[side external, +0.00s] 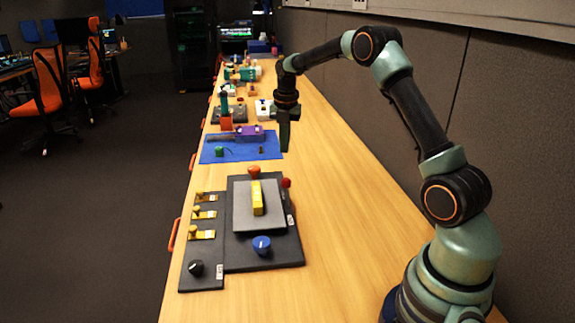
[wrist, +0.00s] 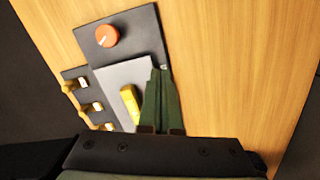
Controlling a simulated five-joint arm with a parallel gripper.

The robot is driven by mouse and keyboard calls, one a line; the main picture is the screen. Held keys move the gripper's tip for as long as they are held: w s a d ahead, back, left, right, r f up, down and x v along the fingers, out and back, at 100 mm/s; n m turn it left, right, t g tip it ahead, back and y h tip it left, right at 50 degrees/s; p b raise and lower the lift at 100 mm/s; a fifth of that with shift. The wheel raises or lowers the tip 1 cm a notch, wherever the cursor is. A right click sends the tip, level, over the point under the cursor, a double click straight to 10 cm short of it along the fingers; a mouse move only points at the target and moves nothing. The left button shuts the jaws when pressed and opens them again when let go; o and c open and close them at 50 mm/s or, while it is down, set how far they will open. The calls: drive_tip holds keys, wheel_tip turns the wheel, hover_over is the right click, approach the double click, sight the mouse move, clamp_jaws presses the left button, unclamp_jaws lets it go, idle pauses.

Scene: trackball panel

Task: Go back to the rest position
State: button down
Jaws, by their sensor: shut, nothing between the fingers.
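My gripper (side external: 285,137) is shut and empty. It points down and hangs above the wooden bench, apart from the panel. In the wrist view its green fingers (wrist: 160,78) are together, overlapping the panel's right edge in the picture. The dark panel (side external: 238,250) lies on the bench with a grey plate (side external: 240,215) on it. A yellow block (side external: 257,198) stands on the plate; it also shows in the wrist view (wrist: 130,104). An orange-red knob (wrist: 105,36) sits at the panel's far end. A blue knob (side external: 261,244) is at the near end in the side view.
A narrow dark strip (side external: 203,255) beside the panel carries several yellow switches and a black knob (side external: 195,268). Behind lies a blue mat (side external: 213,147) with a purple block (side external: 250,133).

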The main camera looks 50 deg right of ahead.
drive_tip(key=s+a+r+m+t, duration=0.1)
drive_tip(key=s+a+r+m, duration=0.2)
drive_tip(key=a+r+m, duration=0.35)
drive_tip(key=s+a+r+m+t, duration=0.2)
drive_tip(key=s+a+m, duration=0.5)
drive_tip(key=s+m, duration=0.1)
drive_tip(key=s+a+r+m+t, duration=0.1)
drive_tip(key=s+a+r+m, duration=0.1)
drive_tip(key=s+a+m, duration=0.6)
drive_tip(key=shift+s+r+t, duration=0.4)
drive_tip(key=shift+s, duration=0.45)
